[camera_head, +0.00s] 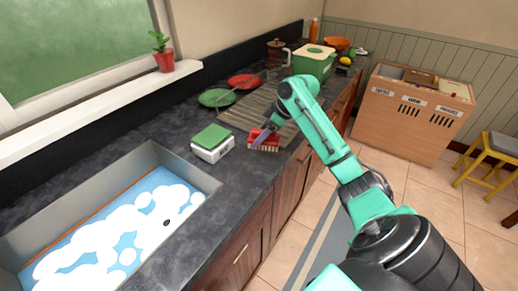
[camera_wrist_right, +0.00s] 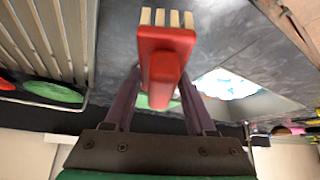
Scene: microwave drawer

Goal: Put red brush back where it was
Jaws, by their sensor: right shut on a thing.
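The red brush (camera_head: 264,142) with pale bristles is at the countertop's front part, between the sink and the wooden drying rack. My right gripper (camera_head: 262,137) is shut on it. In the right wrist view the brush (camera_wrist_right: 163,55) sits between the two purple fingers of my right gripper (camera_wrist_right: 160,95), its bristles pointing away from the palm. I cannot tell whether the bristles touch the counter. My left gripper is in neither view.
A white box with a green sponge (camera_head: 211,138) stands left of the brush. The foamy sink (camera_head: 205,181) is at the lower left. The slatted drying rack (camera_head: 236,117), green plate (camera_head: 217,97) and red plate (camera_head: 243,81) lie behind. A green bin (camera_head: 313,65) stands farther back.

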